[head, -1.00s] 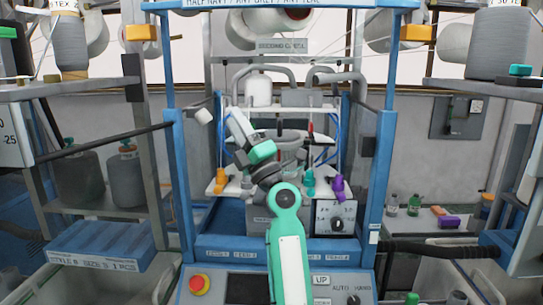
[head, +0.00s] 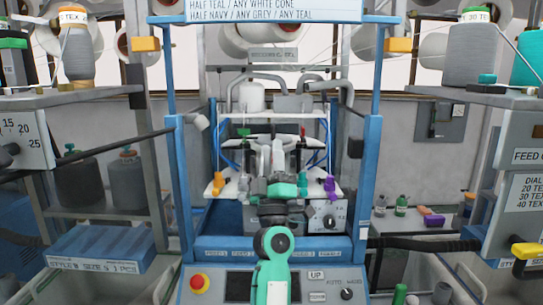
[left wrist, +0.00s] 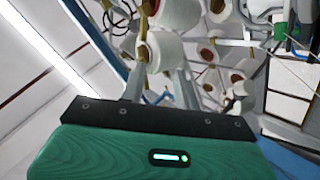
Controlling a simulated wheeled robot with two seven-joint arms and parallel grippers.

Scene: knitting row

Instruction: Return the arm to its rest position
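My left arm rises from the bottom middle of the head view in front of the blue-framed knitting machine (head: 372,190). Its left gripper (head: 271,150) points away from me, over the middle of the machine's white shelf area. Two grey fingers stand a little apart with nothing seen between them, so it looks open and empty. In the left wrist view the teal gripper body fills the bottom, and its grey fingers (left wrist: 160,75) reach up toward blurred cones. The arm hides part of the machine's middle. My right gripper is in neither view.
Blue posts flank the arm. Orange (head: 217,184) and purple (head: 329,187) pieces sit close by on the white shelf. A red stop button (head: 199,282) is on the front panel. Yarn cones (head: 76,45) stand on side shelves. The aisles left and right look partly cluttered.

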